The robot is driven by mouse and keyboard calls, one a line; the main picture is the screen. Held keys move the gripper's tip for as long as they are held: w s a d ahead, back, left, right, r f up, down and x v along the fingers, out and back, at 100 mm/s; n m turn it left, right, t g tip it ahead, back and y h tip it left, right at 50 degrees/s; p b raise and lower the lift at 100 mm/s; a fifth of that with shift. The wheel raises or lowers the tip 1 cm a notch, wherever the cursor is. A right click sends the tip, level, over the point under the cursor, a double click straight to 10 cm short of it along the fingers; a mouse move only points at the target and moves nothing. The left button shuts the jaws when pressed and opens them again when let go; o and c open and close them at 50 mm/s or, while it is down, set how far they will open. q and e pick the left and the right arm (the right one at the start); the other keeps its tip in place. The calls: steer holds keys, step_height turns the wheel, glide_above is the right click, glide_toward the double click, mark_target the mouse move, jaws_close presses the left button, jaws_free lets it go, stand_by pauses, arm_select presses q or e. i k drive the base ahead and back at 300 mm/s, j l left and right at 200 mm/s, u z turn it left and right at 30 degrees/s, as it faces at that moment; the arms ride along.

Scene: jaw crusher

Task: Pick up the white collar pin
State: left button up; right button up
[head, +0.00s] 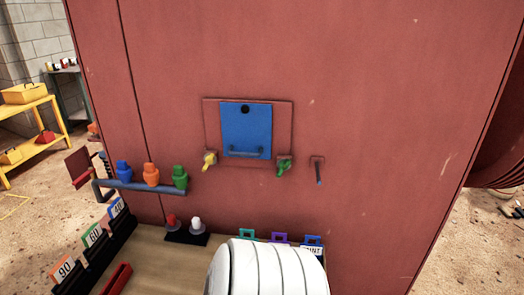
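The white pin (196,224) stands upright in a small black holder (185,237) on the wooden bench top, near the red wall. It has a rounded white top; its lower part and collar are too small to make out. A red pin (171,221) stands in the same holder just to its left, with a small gap between them. Neither of my grippers is in view, and nothing is touching the white pin.
A blue rail (145,187) with blue, orange and green plugs juts out above and left of the pins. Number cards 90, 60, 40 (92,237) stand in black holders at left. Coloured tags (280,238) stand at right. Bare bench top (160,262) lies in front.

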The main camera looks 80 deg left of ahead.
mark_target(198, 228)
steer(key=u, duration=3.3)
steer(key=j, duration=0.1)
